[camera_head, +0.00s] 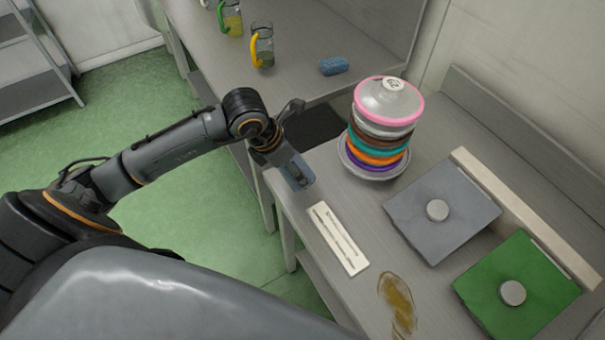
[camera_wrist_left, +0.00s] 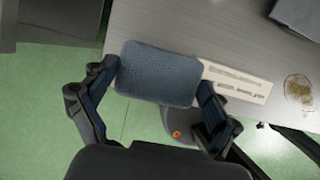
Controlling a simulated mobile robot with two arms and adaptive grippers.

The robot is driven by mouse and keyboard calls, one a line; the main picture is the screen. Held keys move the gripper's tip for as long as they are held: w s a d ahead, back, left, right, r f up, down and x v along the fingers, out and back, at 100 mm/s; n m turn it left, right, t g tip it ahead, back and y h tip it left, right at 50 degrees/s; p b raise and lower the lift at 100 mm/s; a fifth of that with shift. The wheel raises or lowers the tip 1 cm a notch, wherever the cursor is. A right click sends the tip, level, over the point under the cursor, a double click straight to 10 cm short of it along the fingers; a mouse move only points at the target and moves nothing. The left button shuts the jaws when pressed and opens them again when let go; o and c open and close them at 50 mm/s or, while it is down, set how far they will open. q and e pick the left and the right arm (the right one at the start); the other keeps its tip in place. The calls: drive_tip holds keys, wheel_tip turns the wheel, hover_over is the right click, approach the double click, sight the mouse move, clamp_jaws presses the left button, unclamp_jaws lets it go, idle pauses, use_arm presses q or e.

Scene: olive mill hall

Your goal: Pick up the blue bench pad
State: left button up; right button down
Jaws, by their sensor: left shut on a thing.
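A blue bench pad (camera_wrist_left: 160,73) with a textured surface and rounded corners is between the two fingers of my left gripper (camera_wrist_left: 157,80) in the left wrist view. The fingers are shut on its two short ends. In the head view my left gripper (camera_head: 291,170) is at the near left edge of the grey worktop (camera_head: 300,205), and the pad shows there only in part. The gap between pad and worktop is hard to judge. My right gripper is in neither view.
A white slotted strip (camera_head: 338,238) and a brown spill (camera_head: 397,303) lie on the worktop. A stack of colored discs (camera_head: 377,140) stands behind, with grey (camera_head: 442,185) and green (camera_head: 535,270) plates at right. A blue sponge-like block (camera_head: 333,65) and jugs (camera_head: 262,45) stand on the back table.

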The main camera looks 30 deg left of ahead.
use_arm(q)
drive_tip(key=s+a+r+b, duration=0.3)
drive_tip(key=s+a+r, duration=0.2)
drive_tip(key=s, duration=0.5)
drive_tip(key=shift+s+r+b, duration=0.15)
drive_tip(key=shift+r+b, duration=0.25)
drive_tip(key=shift+r, duration=0.5)
drive_tip(key=shift+a, duration=0.1)
drive_tip(key=o, duration=0.4)
drive_tip(key=c, duration=0.5)
